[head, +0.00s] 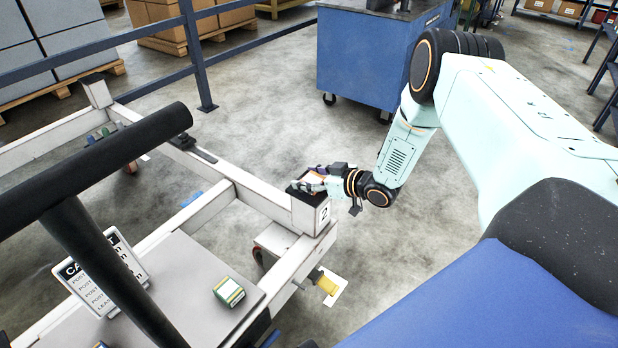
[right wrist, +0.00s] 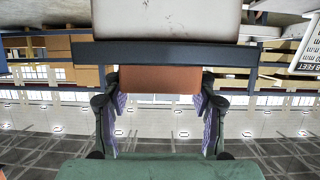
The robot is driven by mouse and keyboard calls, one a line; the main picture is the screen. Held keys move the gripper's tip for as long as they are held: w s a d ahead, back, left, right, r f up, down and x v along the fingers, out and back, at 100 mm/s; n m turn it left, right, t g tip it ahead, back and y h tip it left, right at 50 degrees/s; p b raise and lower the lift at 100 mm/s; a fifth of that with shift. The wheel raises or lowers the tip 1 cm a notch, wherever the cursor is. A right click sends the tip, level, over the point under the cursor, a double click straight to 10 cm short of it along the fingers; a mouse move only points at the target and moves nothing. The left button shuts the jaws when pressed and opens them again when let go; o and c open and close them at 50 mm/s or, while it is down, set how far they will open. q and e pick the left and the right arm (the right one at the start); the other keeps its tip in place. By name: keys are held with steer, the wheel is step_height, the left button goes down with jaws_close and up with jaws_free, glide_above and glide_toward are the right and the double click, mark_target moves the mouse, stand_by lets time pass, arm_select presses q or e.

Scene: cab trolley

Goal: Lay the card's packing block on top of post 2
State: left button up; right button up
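Post 2 (head: 322,214) is the white corner post of the trolley, marked "2", with a dark top. My right gripper (head: 312,182) is at the post's top, reaching in from the right. In the right wrist view, which looks upside down, an orange-brown block (right wrist: 156,80) sits between its two purple-padded fingers. The block's face meets the dark top plate (right wrist: 165,53) of the post, with no gap that I can see. The fingers appear to press its sides. The card (head: 98,275) stands at the left, partly behind a dark bar; its lines are too small to read. My left gripper is not in view.
A dark handle bar (head: 90,165) crosses the left side. A yellow part (head: 325,283) juts out below post 2. A blue cabinet (head: 375,60) stands behind on open floor.

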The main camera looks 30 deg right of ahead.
steer(key=o, duration=0.4)
steer(key=shift+c, duration=0.2)
steer(key=shift+r, duration=0.2)
steer(key=p+v, duration=0.6)
steer(key=v, duration=0.6)
steer(key=shift+w, duration=0.1)
